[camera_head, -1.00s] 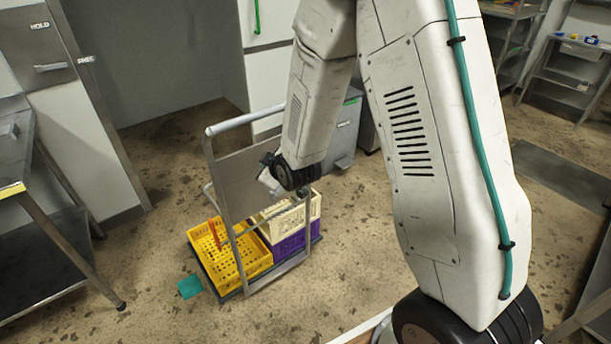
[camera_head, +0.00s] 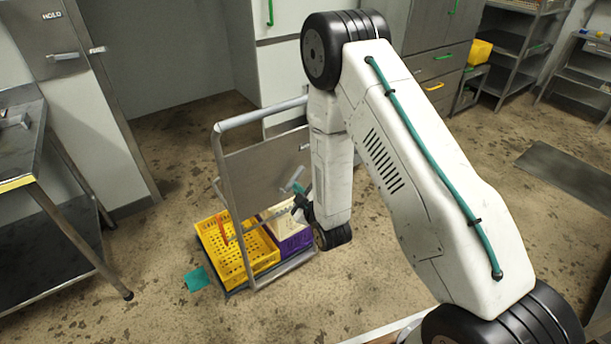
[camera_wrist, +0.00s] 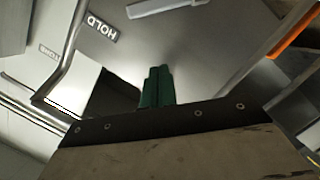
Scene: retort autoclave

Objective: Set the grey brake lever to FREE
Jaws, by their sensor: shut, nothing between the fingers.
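In the head view a trolley (camera_head: 262,165) with a tubular frame and a flat grey panel stands at the centre. My gripper (camera_head: 297,190) is shut and empty beside the panel's right edge. The wrist view shows its green fingers (camera_wrist: 157,85) together, in front of a grey surface with a HOLD label (camera_wrist: 97,35). A pale grey bar (camera_wrist: 165,8) lies at the top edge of that view, clear of the fingers. I cannot tell whether this bar is the brake lever. A FREE label cannot be read now.
A yellow crate (camera_head: 238,262) and a purple crate (camera_head: 293,243) ride on the trolley. A metal table (camera_head: 18,150) stands at the left. A wall door marked HOLD has a grey handle (camera_head: 62,56). Floor in front of the trolley is mostly clear.

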